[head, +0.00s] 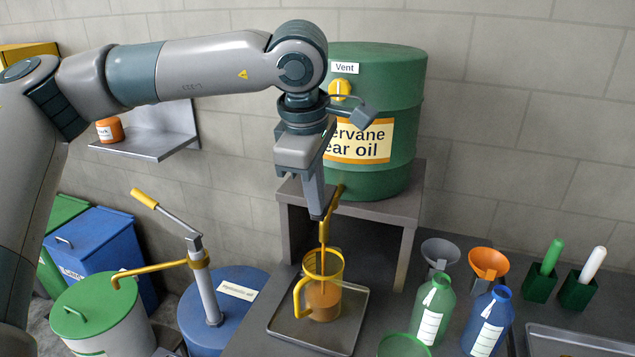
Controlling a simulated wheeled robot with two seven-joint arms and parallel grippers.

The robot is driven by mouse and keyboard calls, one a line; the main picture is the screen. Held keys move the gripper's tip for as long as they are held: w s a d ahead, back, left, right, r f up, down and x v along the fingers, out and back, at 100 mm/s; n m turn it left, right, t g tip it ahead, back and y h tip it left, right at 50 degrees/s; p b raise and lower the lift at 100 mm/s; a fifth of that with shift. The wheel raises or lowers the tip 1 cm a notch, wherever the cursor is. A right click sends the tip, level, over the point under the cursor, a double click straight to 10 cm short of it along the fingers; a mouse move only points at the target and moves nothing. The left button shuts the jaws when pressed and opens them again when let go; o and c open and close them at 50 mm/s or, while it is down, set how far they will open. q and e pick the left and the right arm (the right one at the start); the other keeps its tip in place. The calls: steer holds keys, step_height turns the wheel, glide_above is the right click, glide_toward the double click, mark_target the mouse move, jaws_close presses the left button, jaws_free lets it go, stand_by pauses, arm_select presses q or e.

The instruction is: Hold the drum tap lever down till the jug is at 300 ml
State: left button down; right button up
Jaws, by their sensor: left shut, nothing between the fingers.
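A thin amber stream (323,240) drops from below the tap into the jug (305,267). The clear jug with a yellow rim and handle stands upright and holds amber oil in its lower part. Its scale is too small to read. My right gripper is out of view.
The jug stands on a grey drip tray (348,325). Right of it are a green bottle (432,312), a blue bottle (488,325), a grey funnel (440,252) and an orange funnel (489,262). A blue drum (250,317) with a hand pump stands at left.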

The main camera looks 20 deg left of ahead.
arm_select(q)
steer(key=shift+r, duration=0.8)
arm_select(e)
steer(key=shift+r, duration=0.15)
